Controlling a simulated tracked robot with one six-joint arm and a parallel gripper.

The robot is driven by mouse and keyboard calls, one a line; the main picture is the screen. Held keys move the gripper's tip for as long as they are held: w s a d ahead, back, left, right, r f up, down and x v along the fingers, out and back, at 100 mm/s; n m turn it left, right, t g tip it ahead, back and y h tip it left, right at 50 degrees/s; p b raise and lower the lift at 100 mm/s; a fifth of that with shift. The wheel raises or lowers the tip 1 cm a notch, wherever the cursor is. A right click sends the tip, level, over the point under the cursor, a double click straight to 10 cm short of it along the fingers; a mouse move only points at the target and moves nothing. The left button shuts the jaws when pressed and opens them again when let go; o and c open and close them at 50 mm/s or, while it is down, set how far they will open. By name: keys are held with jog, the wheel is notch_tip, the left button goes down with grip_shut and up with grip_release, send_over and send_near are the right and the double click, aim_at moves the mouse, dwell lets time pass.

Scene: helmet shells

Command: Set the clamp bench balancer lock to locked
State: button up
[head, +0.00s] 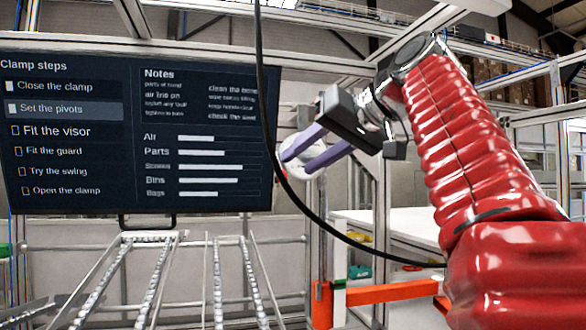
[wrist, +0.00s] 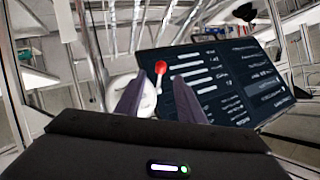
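My gripper (head: 297,162) is raised in front of the right edge of the screen, its two purple fingers apart. In the wrist view the gripper (wrist: 160,80) shows nothing held between its fingertips. A small lever with a red knob (wrist: 160,67) appears between the fingers, beyond their tips; it may be the balancer lock, but I see no label. A white rounded part (wrist: 149,98) sits beside the lever, partly hidden by the left finger. In the head view a white round part (head: 299,146) shows behind the fingers. The lever's setting cannot be told.
A dark screen (head: 60,170) with clamp steps and notes fills the left. A black cable (head: 267,110) hangs in front of it and curves right. Roller rails (head: 152,275) stand below. An orange bar (head: 390,292) and a white bench top (head: 400,225) are at right.

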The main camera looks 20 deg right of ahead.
jog(key=v, duration=0.6)
dwell(0.3)
